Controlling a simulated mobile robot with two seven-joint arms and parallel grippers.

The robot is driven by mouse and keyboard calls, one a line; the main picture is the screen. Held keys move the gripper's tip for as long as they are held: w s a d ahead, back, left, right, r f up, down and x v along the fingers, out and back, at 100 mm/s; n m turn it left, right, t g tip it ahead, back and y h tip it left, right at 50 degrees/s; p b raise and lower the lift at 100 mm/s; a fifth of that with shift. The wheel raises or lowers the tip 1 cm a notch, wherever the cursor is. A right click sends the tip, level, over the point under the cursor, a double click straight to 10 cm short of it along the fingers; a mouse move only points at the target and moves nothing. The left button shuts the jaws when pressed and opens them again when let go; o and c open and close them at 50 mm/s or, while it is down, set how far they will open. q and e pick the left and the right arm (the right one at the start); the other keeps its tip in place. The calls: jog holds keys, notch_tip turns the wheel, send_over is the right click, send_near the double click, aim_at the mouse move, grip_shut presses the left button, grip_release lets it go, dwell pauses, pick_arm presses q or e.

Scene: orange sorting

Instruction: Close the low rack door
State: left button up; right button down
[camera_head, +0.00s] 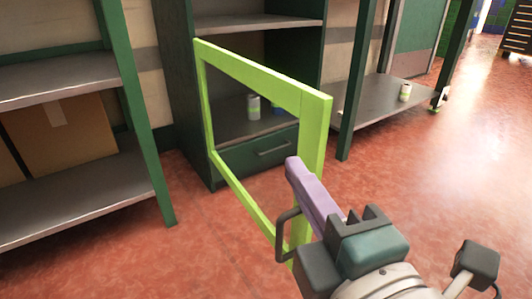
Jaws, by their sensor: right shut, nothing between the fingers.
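The low rack door (315,125) is a bright lime-green open frame. It stands swung out from the dark green rack (180,100), with its near upright towards me. A dark bar handle (280,235) is on the lower part of that upright. My right gripper (292,162) has purple fingers, is shut and empty, and comes in from the lower right. Its fingers overlap the near upright in the picture; I cannot tell whether they touch it. The gripper hides part of the door's lower near corner. My left gripper is not in view.
Inside the rack, a can (253,107) stands on the shelf above a green drawer (258,150). A shelf unit with a cardboard box (60,135) is at the left. Another can (405,92) is on the low right shelf (375,105). The red floor (440,170) at the right is clear.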

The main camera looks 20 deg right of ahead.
aim_at(313, 148)
jog(key=shift+w+d, duration=0.6)
jog(key=shift+w, duration=0.35)
jog(key=shift+w+d, duration=0.6)
jog(key=shift+w, duration=0.35)
jog(key=shift+w+d, duration=0.6)
jog(key=shift+w, duration=0.35)
jog(key=shift+d, duration=0.1)
